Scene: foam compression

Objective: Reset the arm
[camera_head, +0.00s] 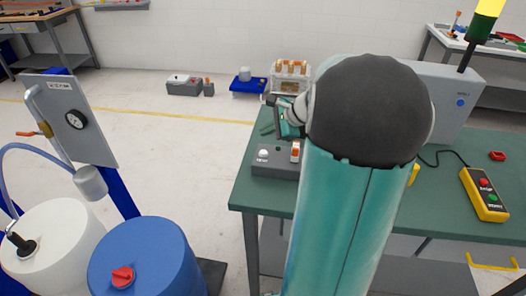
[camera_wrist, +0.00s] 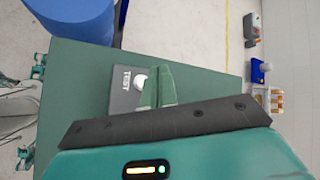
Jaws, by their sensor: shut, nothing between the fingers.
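My arm, teal with a dark rounded joint, fills the middle of the head view and hides part of the green table (camera_head: 245,190). My gripper (camera_wrist: 162,76) shows in the wrist view as two green fingers close together, shut with nothing between them. It points over the table beside a grey box labelled TEST (camera_wrist: 123,92), which has a white knob (camera_wrist: 139,80). In the head view this TEST box (camera_head: 273,165) sits at the table's left edge, partly behind my arm. My fingers are mostly hidden there.
A yellow control box (camera_head: 483,195) with a red button and cable lies on the table's right, near a small red part (camera_head: 497,155). A grey cabinet (camera_head: 455,100) stands behind. A blue drum (camera_head: 143,262), a white drum (camera_head: 50,250) and a gauge panel (camera_head: 72,118) stand left.

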